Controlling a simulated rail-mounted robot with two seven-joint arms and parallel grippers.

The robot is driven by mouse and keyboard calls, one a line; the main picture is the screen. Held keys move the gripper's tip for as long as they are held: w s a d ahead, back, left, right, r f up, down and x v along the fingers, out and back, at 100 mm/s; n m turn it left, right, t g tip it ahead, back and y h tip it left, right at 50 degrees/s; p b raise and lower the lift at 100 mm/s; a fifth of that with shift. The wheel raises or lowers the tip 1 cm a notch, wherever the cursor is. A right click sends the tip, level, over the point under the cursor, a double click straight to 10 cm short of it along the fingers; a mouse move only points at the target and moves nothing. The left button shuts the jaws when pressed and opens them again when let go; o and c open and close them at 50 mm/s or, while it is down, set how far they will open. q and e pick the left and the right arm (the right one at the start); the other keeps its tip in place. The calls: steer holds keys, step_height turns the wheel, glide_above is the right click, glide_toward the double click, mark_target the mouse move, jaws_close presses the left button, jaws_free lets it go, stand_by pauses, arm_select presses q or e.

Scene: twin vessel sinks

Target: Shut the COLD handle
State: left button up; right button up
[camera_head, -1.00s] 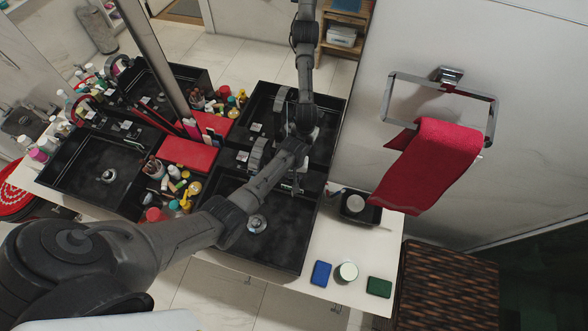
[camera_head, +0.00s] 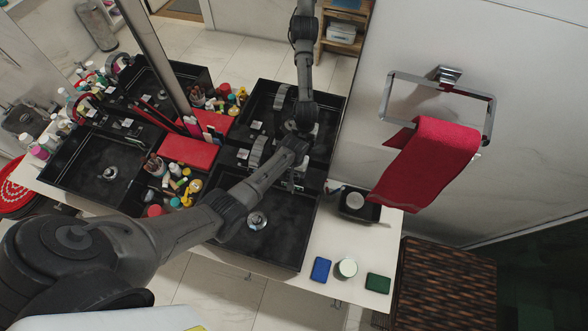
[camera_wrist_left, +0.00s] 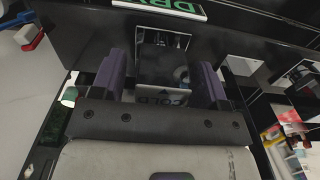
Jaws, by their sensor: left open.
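The COLD handle (camera_wrist_left: 178,70) is a dark block in the left wrist view, with a pale label reading COLD (camera_wrist_left: 165,97) by its near edge. My left gripper (camera_wrist_left: 162,68) is open, with one purple finger on each side of the handle. Gaps seem to show beside the block, but I cannot tell whether either finger touches it. In the head view my left gripper (camera_head: 294,184) is over the back right part of the right black sink (camera_head: 285,235). My arm and gripper hide the handle there. My right gripper is not in view.
A grey curved ribbed piece (camera_head: 258,152) stands beside my forearm. Bottles and a red box (camera_head: 188,150) crowd the counter to the left. A black dish (camera_head: 358,205), blue block (camera_head: 320,269) and green block (camera_head: 378,283) lie right. A red towel (camera_head: 428,165) hangs on the wall.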

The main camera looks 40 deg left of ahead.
arm_select(q)
step_height(320, 180, up, 14)
steer(key=shift+p, duration=0.45)
steer(key=shift+f, duration=0.1)
stand_by(0.5)
steer(key=s+d+m+t, duration=0.1)
steer(key=s+d+m, duration=0.1)
steer(key=s, duration=0.6)
steer(key=s+d+m+t, duration=0.1)
steer(key=s+d+m, duration=0.15)
steer(key=s, duration=0.45)
steer(key=s+d+r+m, duration=0.1)
steer(key=s+d+r, duration=0.1)
steer(key=s+r, duration=0.2)
steer(key=s+d+r+m+t+p, duration=0.1)
steer(key=s+d+r, duration=0.2)
steer(key=s, duration=0.7)
steer(key=shift+d+r+t, duration=0.15)
steer(key=shift+r+t, duration=0.15)
steer(key=shift+r, duration=0.25)
